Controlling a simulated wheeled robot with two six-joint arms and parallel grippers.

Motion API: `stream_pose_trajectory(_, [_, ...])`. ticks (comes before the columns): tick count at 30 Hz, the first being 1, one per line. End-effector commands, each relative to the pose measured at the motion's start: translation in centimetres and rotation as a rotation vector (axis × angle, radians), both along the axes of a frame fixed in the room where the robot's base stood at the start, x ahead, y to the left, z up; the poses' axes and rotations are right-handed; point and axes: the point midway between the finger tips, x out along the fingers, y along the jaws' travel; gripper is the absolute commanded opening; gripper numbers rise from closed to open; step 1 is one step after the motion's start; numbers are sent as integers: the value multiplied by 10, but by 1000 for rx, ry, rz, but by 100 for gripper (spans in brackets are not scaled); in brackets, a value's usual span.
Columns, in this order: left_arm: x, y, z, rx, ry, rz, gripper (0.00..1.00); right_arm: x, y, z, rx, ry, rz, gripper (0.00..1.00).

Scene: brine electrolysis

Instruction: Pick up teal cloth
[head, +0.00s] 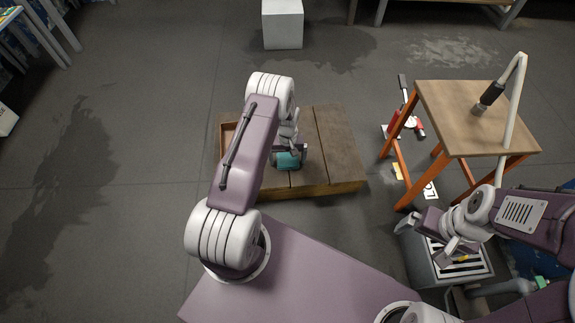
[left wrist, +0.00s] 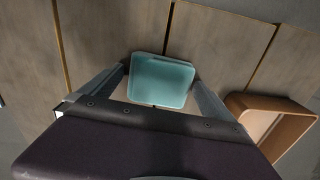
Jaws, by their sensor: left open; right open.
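The teal cloth (head: 287,161) lies on a low wooden platform (head: 338,150), partly hidden by my left arm and gripper in the head view. In the left wrist view the cloth (left wrist: 162,82) looks like a pale teal rounded square on the planks. My left gripper (head: 288,153) is open over it. In the left wrist view, the fingers of the gripper (left wrist: 160,76) are on either side of the cloth; I cannot tell whether they touch it. My right gripper (head: 440,238) is open and empty at the right, away from the platform.
A brown open-topped box (left wrist: 270,128) sits on the platform beside my left gripper. A wooden-topped table with orange legs (head: 460,105) and a lamp stands right. A grey slotted bin (head: 425,262) is below my right gripper. A white block (head: 283,25) stands behind.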

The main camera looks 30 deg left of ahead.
Motion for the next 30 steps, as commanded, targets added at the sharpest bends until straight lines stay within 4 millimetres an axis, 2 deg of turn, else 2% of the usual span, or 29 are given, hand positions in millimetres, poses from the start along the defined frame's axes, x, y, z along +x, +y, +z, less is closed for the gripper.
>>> stream_pose_trajectory(3, [0, 0, 3, 1, -1, 0, 100, 0, 0, 3, 0, -1, 0, 98])
stream_pose_trajectory(4, [0, 0, 3, 1, -1, 0, 94, 0, 0, 3, 0, -1, 0, 98])
stream_pose_trajectory(10, [0, 0, 3, 1, -1, 0, 39, 0, 0, 3, 0, -1, 0, 98])
stream_pose_trajectory(11, [0, 0, 3, 1, -1, 0, 36, 0, 0, 3, 0, -1, 0, 98])
stream_pose_trajectory(17, [0, 0, 4, 1, -1, 0, 36, 0, 0, 3, 0, -1, 0, 98])
stream_pose_trajectory(20, [0, 0, 10, 1, -1, 0, 36, 0, 0, 9, 0, -1, 0, 98])
stream_pose_trajectory(23, [0, 0, 24, 1, -1, 0, 36, 0, 0, 21, 0, -1, 0, 98])
stream_pose_trajectory(27, [1, 0, 53, 0, -2, 0, 36, 0, 0, 46, 0, -1, 0, 98])
stream_pose_trajectory(30, [-10, -19, 65, -1, 3, -5, 36, 0, 0, 61, 0, -1, 0, 98])
